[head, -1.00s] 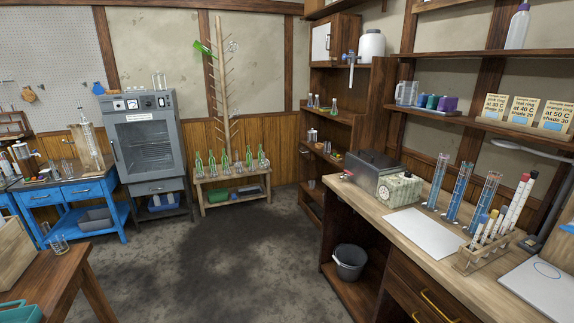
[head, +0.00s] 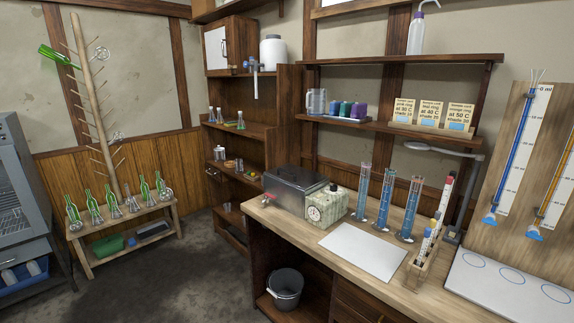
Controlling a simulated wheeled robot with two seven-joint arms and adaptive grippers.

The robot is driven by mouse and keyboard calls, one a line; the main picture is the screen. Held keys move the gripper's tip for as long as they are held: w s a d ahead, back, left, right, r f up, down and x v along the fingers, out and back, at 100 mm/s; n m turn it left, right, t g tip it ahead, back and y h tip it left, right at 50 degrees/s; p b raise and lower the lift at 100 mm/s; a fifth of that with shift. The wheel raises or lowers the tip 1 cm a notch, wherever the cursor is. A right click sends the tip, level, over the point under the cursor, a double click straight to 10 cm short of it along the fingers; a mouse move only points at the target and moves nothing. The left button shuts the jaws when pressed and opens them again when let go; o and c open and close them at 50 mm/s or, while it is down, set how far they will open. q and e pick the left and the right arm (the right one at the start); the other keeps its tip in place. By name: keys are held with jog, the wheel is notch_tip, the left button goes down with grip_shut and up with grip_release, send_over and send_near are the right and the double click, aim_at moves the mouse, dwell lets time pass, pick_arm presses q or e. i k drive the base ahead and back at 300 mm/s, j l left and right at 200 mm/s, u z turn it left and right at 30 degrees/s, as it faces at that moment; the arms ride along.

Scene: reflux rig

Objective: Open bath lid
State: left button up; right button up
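The bath is a dark grey metal box (head: 298,190) on the far left end of the wooden bench. Its grey lid (head: 301,179) lies on top and looks shut. A small red-handled tap (head: 267,198) sticks out at its left front corner. A pale speckled control box with a round dial (head: 326,206) stands against its right side. Neither of my grippers shows in the head view.
A white sheet (head: 363,250) lies on the bench (head: 300,222) before three blue cylinders (head: 382,205). A rack of capped tubes (head: 425,260) stands at right. A shelf with cards (head: 390,127) hangs above. A grey bucket (head: 285,290) sits under the bench. The floor (head: 180,275) is open at left.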

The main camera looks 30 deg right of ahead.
aim_at(304, 178)
jog(key=i+z, duration=0.1)
jog(key=i, duration=0.7)
jog(key=i+j, duration=0.15)
jog(key=i, duration=0.65)
jog(key=i+z, duration=0.2)
jog(key=z, duration=0.2)
jog(key=i+z, duration=0.5)
jog(key=z, duration=0.25)
jog(key=i+j+z, duration=0.1)
jog(key=z, duration=0.25)
jog(key=i+j, duration=0.05)
jog(key=i, duration=0.05)
